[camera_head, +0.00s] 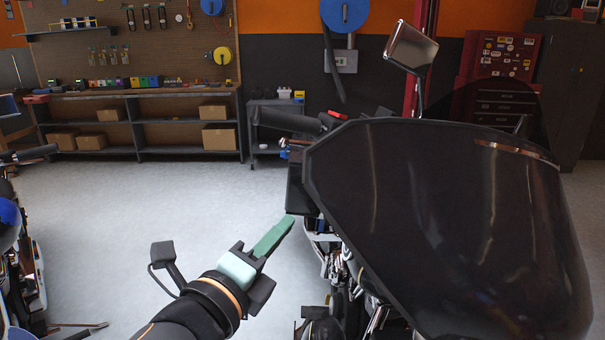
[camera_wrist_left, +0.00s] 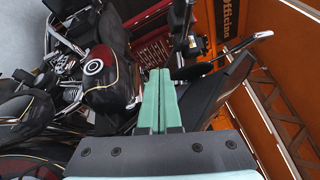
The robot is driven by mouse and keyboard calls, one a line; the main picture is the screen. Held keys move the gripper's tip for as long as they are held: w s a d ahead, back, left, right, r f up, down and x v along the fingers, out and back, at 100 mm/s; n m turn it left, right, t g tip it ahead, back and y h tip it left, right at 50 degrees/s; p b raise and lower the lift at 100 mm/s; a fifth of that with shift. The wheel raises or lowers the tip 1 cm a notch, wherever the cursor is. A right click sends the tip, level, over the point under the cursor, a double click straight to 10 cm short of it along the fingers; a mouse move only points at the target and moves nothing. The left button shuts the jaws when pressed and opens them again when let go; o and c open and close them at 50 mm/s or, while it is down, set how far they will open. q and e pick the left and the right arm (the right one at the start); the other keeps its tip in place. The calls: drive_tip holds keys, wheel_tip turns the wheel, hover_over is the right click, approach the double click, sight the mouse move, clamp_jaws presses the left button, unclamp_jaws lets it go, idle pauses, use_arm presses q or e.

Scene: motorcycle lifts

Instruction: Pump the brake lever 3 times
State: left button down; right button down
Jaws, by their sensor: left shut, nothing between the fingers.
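A motorcycle with a large dark windscreen (camera_head: 440,215) fills the right of the head view. Its black handlebar grip (camera_head: 288,121) sticks out to the left behind the windscreen. I cannot make out the brake lever clearly against the dark parts near the grip. My left gripper (camera_head: 288,222) has green fingers, shut and empty, pointing up and right. In the picture it is below the grip, just left of the fairing, apart from the grip. In the left wrist view the shut fingers (camera_wrist_left: 160,73) point toward the motorcycle's dark parts. My right gripper is not in view.
A mirror (camera_head: 411,47) rises above the windscreen. Another motorcycle (camera_head: 18,250) stands at the left edge. A workbench (camera_head: 140,93) with boxes, a small cart (camera_head: 270,158) and a red tool cabinet (camera_head: 497,90) stand at the back. The grey floor (camera_head: 150,200) between is clear.

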use_arm(q)
drive_tip(key=r+m, duration=0.1)
drive_tip(key=s+r+m, duration=0.1)
drive_tip(key=r+m+t, duration=0.1)
drive_tip(key=shift+s+r, duration=0.2)
drive_tip(key=shift+s, duration=0.1)
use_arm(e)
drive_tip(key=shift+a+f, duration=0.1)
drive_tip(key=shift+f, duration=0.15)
use_arm(q)
drive_tip(key=a+r+x, duration=0.2)
drive_tip(key=x, duration=1)
drive_tip(key=shift+w+p, duration=0.35)
drive_tip(key=shift+w, duration=0.4)
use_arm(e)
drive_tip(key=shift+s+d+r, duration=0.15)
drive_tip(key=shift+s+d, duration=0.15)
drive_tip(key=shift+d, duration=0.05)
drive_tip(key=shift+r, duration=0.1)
